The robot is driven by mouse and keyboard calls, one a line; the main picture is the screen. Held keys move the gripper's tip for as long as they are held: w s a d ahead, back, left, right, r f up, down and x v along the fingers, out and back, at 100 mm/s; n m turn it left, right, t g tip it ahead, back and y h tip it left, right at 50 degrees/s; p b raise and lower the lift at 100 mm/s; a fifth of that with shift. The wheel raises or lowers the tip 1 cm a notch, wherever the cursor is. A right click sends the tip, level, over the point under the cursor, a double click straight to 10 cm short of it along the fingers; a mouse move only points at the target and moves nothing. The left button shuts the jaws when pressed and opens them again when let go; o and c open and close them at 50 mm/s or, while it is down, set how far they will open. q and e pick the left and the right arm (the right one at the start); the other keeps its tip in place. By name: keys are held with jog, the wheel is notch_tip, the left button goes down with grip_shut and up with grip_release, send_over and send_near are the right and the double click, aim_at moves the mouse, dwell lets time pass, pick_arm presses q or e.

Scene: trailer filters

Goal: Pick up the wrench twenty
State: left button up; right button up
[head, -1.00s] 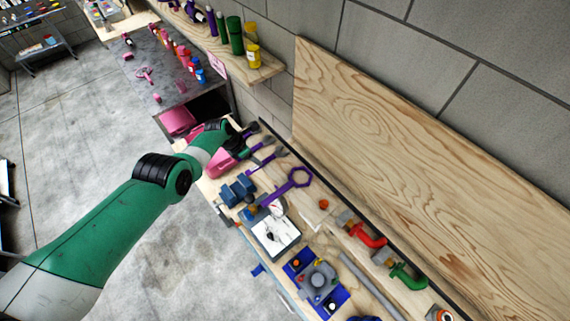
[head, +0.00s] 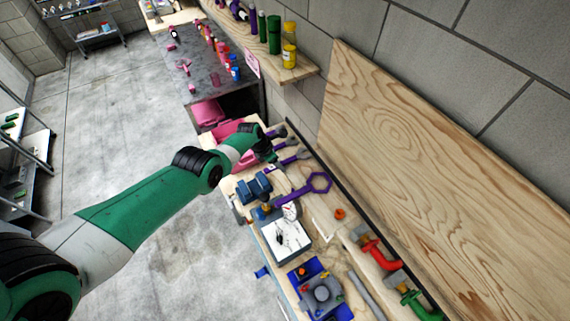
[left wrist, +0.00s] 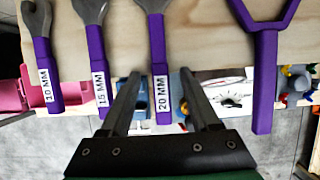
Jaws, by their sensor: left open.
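The 20 MM wrench (left wrist: 159,52) has a purple handle with a white label and a grey metal head at the top of the left wrist view. My left gripper (left wrist: 158,75) is open, with one finger on either side of that handle and a gap on both sides in the picture. Whether it is at the same depth is unclear. The 15 MM wrench (left wrist: 97,58) and the 10 MM wrench (left wrist: 43,62) are to the left. In the head view my left gripper (head: 268,148) is over the bench by the wrenches, and its fingers are hard to make out.
A large purple ring-ended tool (left wrist: 264,65) is to the right of the 20 MM wrench. A pink bin (head: 232,130), a blue vise-like object (head: 253,188) and a white gauge panel (head: 285,237) are close to my arm. A wooden backboard (head: 420,160) rises behind the bench.

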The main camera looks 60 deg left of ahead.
pick_arm(q)
jog(key=shift+f, duration=0.25)
dwell(0.3)
grip_shut()
dwell(1.3)
